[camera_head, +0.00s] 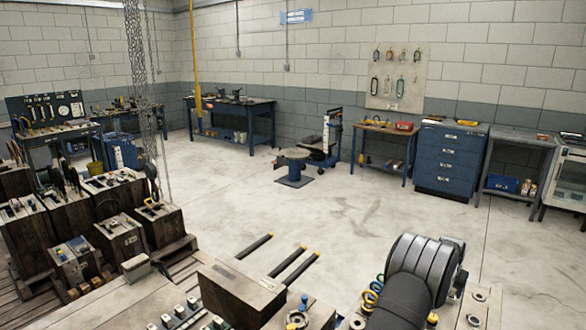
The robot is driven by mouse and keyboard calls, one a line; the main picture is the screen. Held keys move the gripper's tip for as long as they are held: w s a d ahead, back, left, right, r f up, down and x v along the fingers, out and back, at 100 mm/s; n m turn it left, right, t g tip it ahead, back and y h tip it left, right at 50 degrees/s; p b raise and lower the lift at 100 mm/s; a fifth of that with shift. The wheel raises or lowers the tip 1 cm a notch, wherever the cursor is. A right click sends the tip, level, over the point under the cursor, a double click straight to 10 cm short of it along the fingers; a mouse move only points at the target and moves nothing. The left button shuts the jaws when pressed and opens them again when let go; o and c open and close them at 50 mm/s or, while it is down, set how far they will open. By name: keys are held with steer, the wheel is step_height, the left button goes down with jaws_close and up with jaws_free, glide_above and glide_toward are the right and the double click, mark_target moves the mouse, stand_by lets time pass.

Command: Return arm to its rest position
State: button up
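A thick grey, ridged, rounded part with a dark cylinder stands at the lower right in the head view, and it looks like a link of my arm. No gripper fingers show, so my gripper is not in view. I cannot tell what it holds, if anything. A worktop (340,292) runs along the bottom edge. A brown block (240,292) sits on its left part. Small coloured rings (372,294) lie just left of the grey part.
Heavy mould blocks (122,238) stand on pallets at the left, with chains (140,80) hanging above. Three dark bars with yellow ends (290,262) stick out past the brown block. A blue drawer cabinet (448,160) stands by the back wall.

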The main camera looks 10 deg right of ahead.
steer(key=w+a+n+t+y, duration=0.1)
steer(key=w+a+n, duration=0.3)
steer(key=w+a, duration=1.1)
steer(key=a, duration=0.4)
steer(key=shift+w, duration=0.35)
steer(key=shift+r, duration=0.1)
